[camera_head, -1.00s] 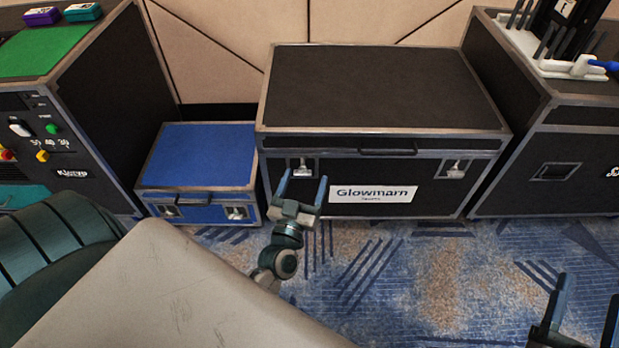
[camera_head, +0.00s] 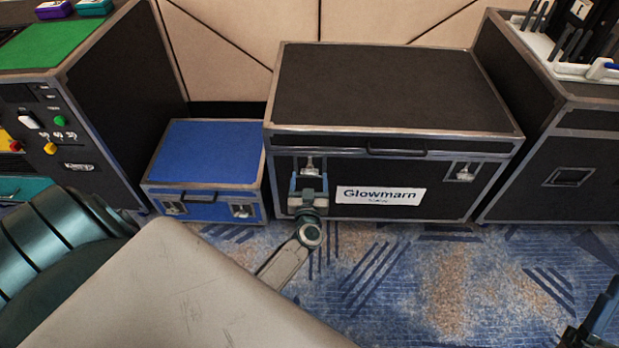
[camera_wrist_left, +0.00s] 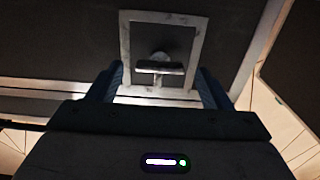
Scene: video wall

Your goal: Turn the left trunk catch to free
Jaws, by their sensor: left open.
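The black trunk (camera_head: 390,90) with the Glowmarn label stands in the middle, its lid shut. Its left catch (camera_head: 309,166) is a metal piece in a square recessed plate at the front left. My left gripper (camera_head: 309,181) is right in front of this catch and hides its lower part. In the left wrist view, the catch (camera_wrist_left: 159,66) shows a crosswise bar in its pale frame. The open, empty fingers of my left gripper (camera_wrist_left: 160,88) stand on either side, below the bar. Contact cannot be told. The right catch (camera_head: 463,172) is clear. Part of my right gripper (camera_head: 600,325) shows at the lower right edge.
A blue case (camera_head: 205,155) stands close left of the trunk. A black case with a green top (camera_head: 60,45) is farther left, and another black case (camera_head: 560,150) is at the right. Patterned carpet (camera_head: 420,275) in front is free.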

